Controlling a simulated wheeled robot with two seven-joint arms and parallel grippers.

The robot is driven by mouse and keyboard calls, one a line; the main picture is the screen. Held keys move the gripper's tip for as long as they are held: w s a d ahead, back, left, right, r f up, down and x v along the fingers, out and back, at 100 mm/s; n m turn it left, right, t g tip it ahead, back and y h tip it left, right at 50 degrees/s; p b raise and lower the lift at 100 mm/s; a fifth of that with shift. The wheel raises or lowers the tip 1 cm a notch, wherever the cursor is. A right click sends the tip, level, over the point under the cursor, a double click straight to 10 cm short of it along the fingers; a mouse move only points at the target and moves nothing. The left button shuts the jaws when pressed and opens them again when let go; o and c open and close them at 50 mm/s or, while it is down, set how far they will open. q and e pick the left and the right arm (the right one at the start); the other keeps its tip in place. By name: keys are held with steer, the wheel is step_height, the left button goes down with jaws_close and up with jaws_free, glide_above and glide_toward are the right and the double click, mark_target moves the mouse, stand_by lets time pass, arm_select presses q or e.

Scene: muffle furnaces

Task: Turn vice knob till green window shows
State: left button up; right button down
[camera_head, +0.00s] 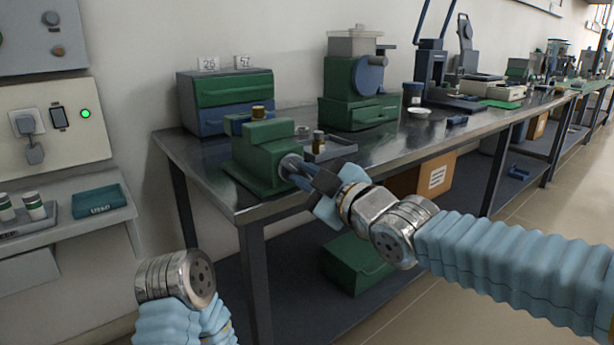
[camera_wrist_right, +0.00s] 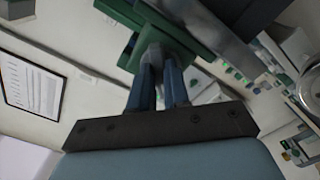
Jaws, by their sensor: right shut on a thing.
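The green vice (camera_head: 262,157) stands on the near left corner of the metal bench. Its round grey knob (camera_head: 292,165) faces right, toward my right arm. My right gripper (camera_head: 298,174) is shut on the knob, with its fingers on either side of it. In the right wrist view the fingers (camera_wrist_right: 158,88) reach up to the knob (camera_wrist_right: 152,57), with the green vice body (camera_wrist_right: 170,25) behind. I cannot make out a green window on the vice. Of my left arm, only a metal wrist end shows at the bottom left; its fingers are not visible.
The bench (camera_head: 400,143) also holds a green and blue drawer cabinet (camera_head: 232,97), a green machine with a round blue disc (camera_head: 368,75), and a small grey tray (camera_head: 330,150). A wall shelf with a teal tray (camera_head: 98,201) is at left. A green box (camera_head: 352,262) lies below.

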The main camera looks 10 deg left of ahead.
steer(key=m+b, duration=0.2)
steer(key=m, duration=0.6)
steer(key=m+b, duration=0.3)
steer(key=m, duration=0.5)
steer(key=shift+s+a+f+m, duration=0.15)
steer(key=shift+s+a+m, duration=0.05)
steer(key=shift+m, duration=0.5)
steer(key=c, duration=1.1)
jaws_free()
steer(key=shift+d, duration=0.1)
